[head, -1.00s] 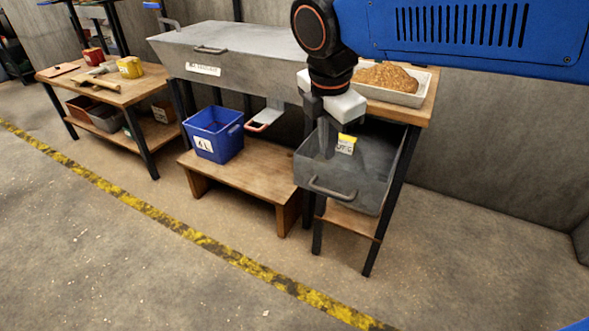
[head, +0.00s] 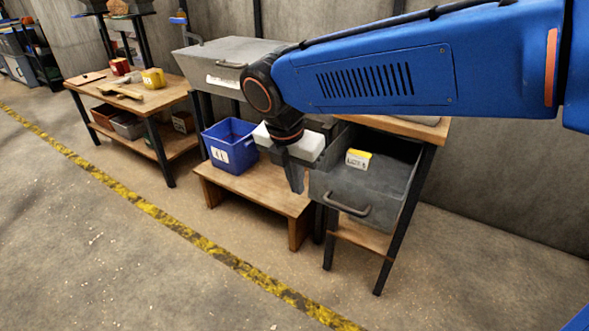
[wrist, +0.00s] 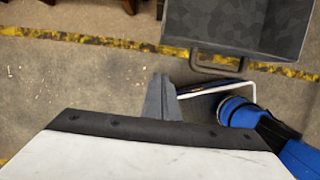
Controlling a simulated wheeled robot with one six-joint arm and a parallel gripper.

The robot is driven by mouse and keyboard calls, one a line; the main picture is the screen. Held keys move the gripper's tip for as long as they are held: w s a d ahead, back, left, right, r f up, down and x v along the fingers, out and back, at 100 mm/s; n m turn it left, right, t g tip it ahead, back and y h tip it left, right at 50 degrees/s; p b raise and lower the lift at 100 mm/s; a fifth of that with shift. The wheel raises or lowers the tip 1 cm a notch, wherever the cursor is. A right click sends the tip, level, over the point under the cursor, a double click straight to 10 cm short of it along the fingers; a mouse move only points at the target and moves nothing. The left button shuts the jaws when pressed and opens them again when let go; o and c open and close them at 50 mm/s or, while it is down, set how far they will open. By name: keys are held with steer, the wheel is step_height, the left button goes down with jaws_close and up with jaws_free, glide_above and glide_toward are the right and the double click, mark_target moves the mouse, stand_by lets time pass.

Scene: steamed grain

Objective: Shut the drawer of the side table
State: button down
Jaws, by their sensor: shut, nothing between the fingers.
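The side table (head: 425,133) stands at the right in the head view, with dark legs and a wooden top partly hidden by my arm. My gripper (head: 297,185) points down, shut and empty, just left of the drawer front and apart from the handle. Its fingers show in the wrist view (wrist: 161,98).
A blue bin (head: 230,146) stands on a low wooden bench (head: 262,187) left of the drawer. A grey metal box (head: 222,62) is behind. A workbench (head: 150,100) stands far left. The floor in front, with a yellow line (head: 190,235), is clear.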

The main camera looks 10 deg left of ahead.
steer(key=shift+w+d+f, duration=0.25)
steer(key=shift+w+f, duration=0.2)
steer(key=shift+w, duration=0.3)
steer(key=shift+w+d+f, duration=0.3)
steer(key=shift+w+f, duration=0.15)
steer(key=shift+w, duration=0.25)
steer(key=shift+w+d+f, duration=0.25)
steer(key=shift+w+f, duration=0.2)
steer(key=shift+w, duration=0.3)
glide_above(342, 159)
steer(key=shift+s, duration=0.1)
